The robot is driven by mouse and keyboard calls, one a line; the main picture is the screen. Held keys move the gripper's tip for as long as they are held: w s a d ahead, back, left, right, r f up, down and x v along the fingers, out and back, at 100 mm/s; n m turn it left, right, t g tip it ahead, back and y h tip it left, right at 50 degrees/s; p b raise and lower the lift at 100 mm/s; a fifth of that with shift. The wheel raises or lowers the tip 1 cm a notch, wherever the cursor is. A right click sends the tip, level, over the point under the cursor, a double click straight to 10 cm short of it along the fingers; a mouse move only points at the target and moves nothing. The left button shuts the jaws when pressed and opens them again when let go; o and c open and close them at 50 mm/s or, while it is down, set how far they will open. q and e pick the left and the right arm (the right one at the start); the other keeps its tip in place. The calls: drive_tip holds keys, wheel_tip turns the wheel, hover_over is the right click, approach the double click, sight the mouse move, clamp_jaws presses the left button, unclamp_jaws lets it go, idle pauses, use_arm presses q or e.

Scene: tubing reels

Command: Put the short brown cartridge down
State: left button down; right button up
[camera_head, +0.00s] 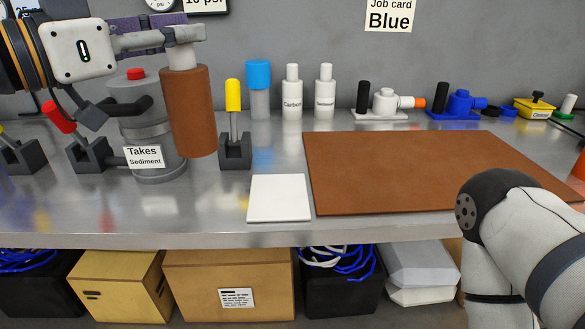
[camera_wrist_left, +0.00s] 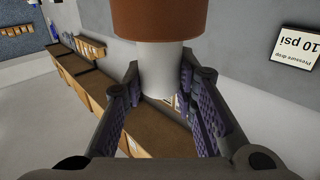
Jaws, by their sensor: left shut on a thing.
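The short brown cartridge (camera_head: 188,112) hangs upright below my left gripper (camera_head: 181,38), its white neck (camera_head: 184,58) at the top. My left gripper is shut on that neck; in the left wrist view the fingers (camera_wrist_left: 165,85) press on both sides of the white neck (camera_wrist_left: 158,68), with the brown body (camera_wrist_left: 160,18) beyond. The cartridge stands out in front of the right side of a grey metal housing (camera_head: 150,135) labelled "Takes Sediment". I cannot tell whether its lower end touches the bench (camera_head: 220,212). My right gripper is outside the views; only my right arm shows.
A bare white square pad (camera_head: 279,198) and an empty brown mat (camera_head: 420,172) lie on the bench. White bottles (camera_head: 292,95) and valves (camera_head: 385,104) line the back. My right arm covers the mat's right front.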

use_arm(q)
drive_tip(key=w+d+f+b, duration=0.2)
drive_tip(key=w+d+f, duration=0.4)
drive_tip(key=d+f, duration=0.5)
drive_tip(key=shift+d+f, duration=0.3)
drive_tip(key=shift+f, duration=0.65)
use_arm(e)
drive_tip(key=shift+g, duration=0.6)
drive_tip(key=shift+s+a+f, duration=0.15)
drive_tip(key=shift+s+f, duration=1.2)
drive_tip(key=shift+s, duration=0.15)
use_arm(q)
drive_tip(key=shift+f, duration=0.15)
drive_tip(key=c, duration=1.3)
unclamp_jaws()
